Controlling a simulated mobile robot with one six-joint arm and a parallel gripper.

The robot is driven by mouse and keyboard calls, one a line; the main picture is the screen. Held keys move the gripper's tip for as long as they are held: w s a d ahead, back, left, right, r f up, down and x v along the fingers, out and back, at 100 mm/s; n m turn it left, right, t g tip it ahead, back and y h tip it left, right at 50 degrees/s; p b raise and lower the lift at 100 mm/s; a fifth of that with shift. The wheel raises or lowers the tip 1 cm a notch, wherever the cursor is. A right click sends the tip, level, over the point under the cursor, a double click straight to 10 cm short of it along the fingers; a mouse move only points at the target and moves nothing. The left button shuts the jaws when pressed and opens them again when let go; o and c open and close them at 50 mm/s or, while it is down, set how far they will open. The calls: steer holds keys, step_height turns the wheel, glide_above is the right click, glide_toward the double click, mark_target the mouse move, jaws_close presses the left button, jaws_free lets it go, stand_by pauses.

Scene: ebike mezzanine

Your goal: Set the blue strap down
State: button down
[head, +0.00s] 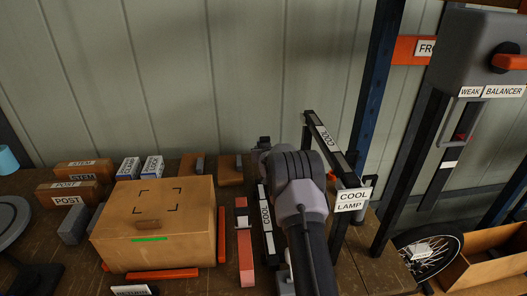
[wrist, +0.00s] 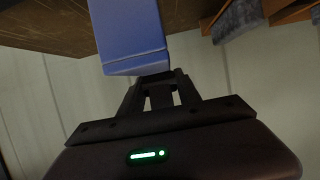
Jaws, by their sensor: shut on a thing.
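The blue strap (wrist: 132,32) shows in the wrist view as a smooth blue block shape at the top, its near end at the fingertips. My gripper (wrist: 155,78) is shut on this near end. The far part of the strap runs out of the top of the picture. In the head view my arm reaches over the bench, and it hides the gripper and the strap. A brown wooden surface (wrist: 50,25) shows behind the strap in the wrist view; whether the strap touches it I cannot tell.
A large cardboard box (head: 120,245) stands on the bench (head: 345,260), left of my arm. A red-orange bar (head: 246,258) lies between them. A frame labelled COOL LAMP (head: 350,200) stands close on the right. Small boxes (head: 85,170) line the back left. The wall is close behind.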

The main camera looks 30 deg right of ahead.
steer(key=c, duration=0.8)
jaws_free()
steer(key=shift+c, duration=0.2)
